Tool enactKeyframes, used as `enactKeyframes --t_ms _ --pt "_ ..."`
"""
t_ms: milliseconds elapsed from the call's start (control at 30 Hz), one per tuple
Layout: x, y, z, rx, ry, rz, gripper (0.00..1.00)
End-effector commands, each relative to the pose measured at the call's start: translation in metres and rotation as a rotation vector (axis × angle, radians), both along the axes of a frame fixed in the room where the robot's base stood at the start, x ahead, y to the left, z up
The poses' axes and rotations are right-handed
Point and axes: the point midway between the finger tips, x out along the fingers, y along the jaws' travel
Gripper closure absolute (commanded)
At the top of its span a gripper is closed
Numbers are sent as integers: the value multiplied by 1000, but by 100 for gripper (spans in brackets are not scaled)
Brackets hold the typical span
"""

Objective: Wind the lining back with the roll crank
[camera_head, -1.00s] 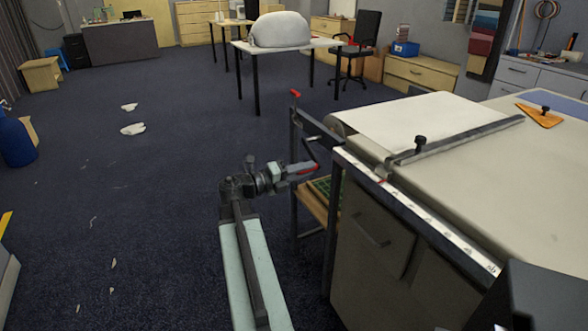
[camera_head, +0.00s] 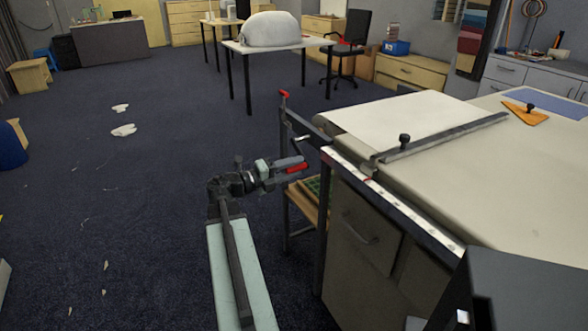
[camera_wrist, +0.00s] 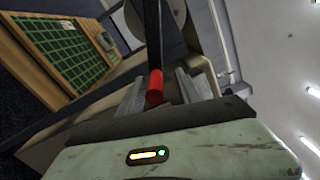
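A roll crank with a red grip (camera_head: 297,167) sits at the near end of the table, below the roll. My gripper (camera_head: 291,169) is at this grip, left of the table corner. In the wrist view the red grip (camera_wrist: 154,88) lies between my two fingers (camera_wrist: 159,92), with a dark gap on its right side; the fingers look open around it. Contact cannot be made out. The white lining (camera_head: 400,122) lies flat on the table's far left part, running to the roll at the edge. The roll end (camera_wrist: 165,18) shows as a pale disc in the wrist view.
A dark bar with a black knob (camera_head: 440,137) crosses the cloth table (camera_head: 500,200). Floor at left is mostly clear, with white scraps (camera_head: 123,130).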

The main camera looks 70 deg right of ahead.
Motion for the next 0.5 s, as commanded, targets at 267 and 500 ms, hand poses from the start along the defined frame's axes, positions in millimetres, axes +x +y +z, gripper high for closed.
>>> enactKeyframes --t_ms 267,500 --pt "8 11 0 0 0 -1 59" --pt "39 46 0 0 0 1 59"
